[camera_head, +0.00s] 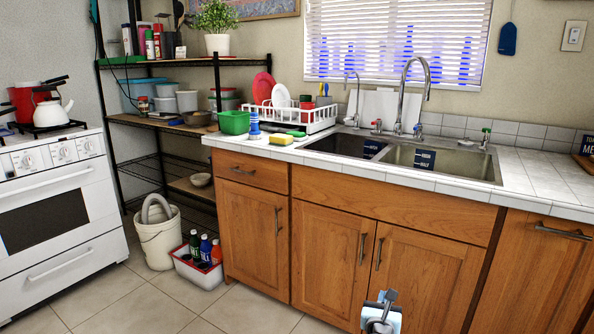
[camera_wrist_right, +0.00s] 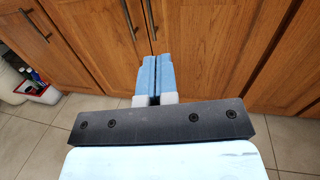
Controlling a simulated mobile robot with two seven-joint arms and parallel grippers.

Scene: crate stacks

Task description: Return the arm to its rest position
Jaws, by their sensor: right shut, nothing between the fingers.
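My right gripper (camera_head: 381,312) shows at the bottom of the head view, in front of the wooden cabinet doors below the sink. In the right wrist view its two blue fingers (camera_wrist_right: 153,75) are together with nothing between them. The fingers point toward the cabinet doors (camera_wrist_right: 215,45), apart from any loose object. My left gripper is in neither view.
A tiled counter (camera_head: 330,158) with a double sink (camera_head: 440,162) stands above the cabinet. A white bucket (camera_head: 158,240) and a crate of bottles (camera_head: 198,268) are on the floor at left. A stove (camera_head: 60,190) stands far left. Tiled floor is clear in front.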

